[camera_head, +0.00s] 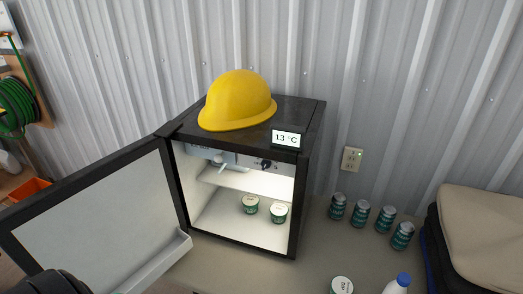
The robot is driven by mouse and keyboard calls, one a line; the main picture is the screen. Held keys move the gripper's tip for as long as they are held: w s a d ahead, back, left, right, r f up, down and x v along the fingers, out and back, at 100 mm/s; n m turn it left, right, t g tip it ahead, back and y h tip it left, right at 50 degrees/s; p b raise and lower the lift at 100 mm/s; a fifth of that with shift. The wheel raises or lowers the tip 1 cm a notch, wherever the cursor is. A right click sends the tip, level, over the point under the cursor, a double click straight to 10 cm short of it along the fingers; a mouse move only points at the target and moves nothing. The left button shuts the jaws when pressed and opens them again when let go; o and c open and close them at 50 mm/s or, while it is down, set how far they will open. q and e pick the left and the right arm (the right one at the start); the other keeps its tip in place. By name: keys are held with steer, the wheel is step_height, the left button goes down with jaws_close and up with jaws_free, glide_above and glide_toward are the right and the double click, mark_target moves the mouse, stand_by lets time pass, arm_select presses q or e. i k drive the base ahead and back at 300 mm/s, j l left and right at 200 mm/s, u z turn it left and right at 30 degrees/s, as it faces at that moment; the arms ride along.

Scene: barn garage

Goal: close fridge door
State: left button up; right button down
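The small black fridge (308,160) stands on the table against the wall. No fingers of either gripper show.
A yellow hard hat (238,100) and a temperature display (286,139) sit on the fridge top. Several green cans (360,214) stand to the right. A beige-topped stack (485,235) is far right.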

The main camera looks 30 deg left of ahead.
mark_target(117, 223)
steer(key=u, duration=1.05)
